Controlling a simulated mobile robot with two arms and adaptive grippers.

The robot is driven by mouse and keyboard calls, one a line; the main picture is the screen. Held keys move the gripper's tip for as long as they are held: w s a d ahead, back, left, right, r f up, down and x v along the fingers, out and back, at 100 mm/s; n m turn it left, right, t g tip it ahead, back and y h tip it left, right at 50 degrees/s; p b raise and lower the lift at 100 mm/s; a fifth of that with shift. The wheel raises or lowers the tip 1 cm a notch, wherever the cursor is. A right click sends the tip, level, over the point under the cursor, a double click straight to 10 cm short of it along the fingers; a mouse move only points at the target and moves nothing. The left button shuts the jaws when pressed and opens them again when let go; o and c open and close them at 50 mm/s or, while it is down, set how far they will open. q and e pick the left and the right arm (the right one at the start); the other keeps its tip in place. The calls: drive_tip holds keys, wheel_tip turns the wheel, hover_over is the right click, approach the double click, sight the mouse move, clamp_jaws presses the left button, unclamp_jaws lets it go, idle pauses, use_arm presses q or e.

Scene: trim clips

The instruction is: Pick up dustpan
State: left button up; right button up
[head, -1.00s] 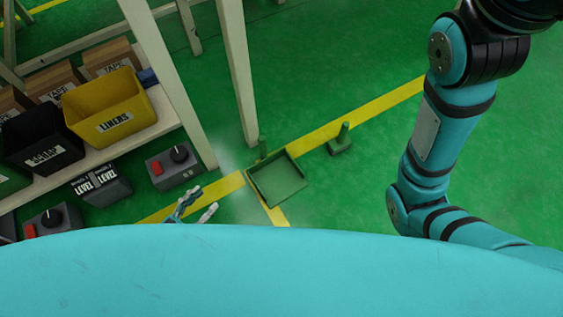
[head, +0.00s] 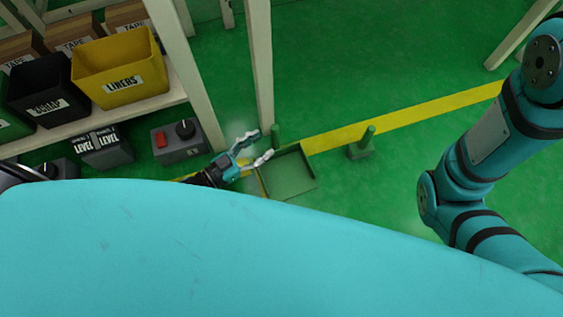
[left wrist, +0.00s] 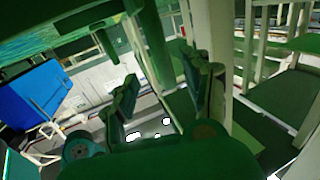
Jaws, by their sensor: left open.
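The green dustpan (head: 289,176) lies on the floor astride the yellow line in the head view, its short handle (head: 277,134) standing up at its back left corner. My left gripper (head: 259,148) is open just left of the dustpan, its fingertips pointing toward the handle. In the left wrist view the open fingers (left wrist: 160,88) show with a dark green post between and above them, which looks like the handle. I cannot tell whether a finger touches it. My right arm shows at the right, but its gripper is out of view.
A green hand brush (head: 361,149) stands right of the dustpan. A pale shelf leg (head: 261,65) rises close behind the handle. The shelf at left holds a yellow LINERS bin (head: 118,68) and a black bin (head: 42,90). A grey control box (head: 181,141) stands left of my gripper.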

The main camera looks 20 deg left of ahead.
sight(272, 138)
use_arm(q)
drive_tip(key=b+x, duration=0.2)
drive_tip(key=x, duration=0.1)
drive_tip(key=b+x, duration=0.2)
drive_tip(key=shift+w+f, duration=0.25)
drive_tip(key=shift+f, duration=0.05)
drive_tip(key=shift+w+d+r, duration=0.1)
drive_tip(key=shift+w, duration=0.05)
drive_tip(key=shift+r, duration=0.1)
drive_tip(key=shift+c, duration=0.4)
clamp_jaws()
